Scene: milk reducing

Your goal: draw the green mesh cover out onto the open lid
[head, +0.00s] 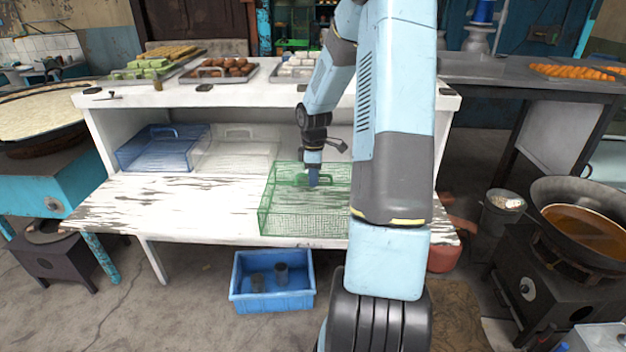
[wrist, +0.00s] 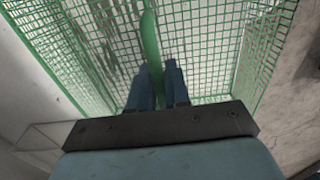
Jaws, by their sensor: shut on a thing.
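The green mesh cover (head: 300,205) is a box-shaped wire cover on the right part of the worn white open lid (head: 150,200). Its near side is close to the lid's front edge. My arm hides its right end. My gripper (head: 313,180) comes down from above at the cover's top handle. In the wrist view my gripper's two blue fingers (wrist: 158,85) are on either side of the green handle (wrist: 150,45), shut on it, with the mesh (wrist: 200,40) spread beneath.
A blue cover (head: 160,148) and a clear cover (head: 235,150) stand side by side inside the cabinet, left of the green one. Trays of sweets (head: 220,72) stand on the cabinet top (head: 130,98). A blue tub (head: 272,300) with two dark cups is on the floor below. The lid's left half is bare.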

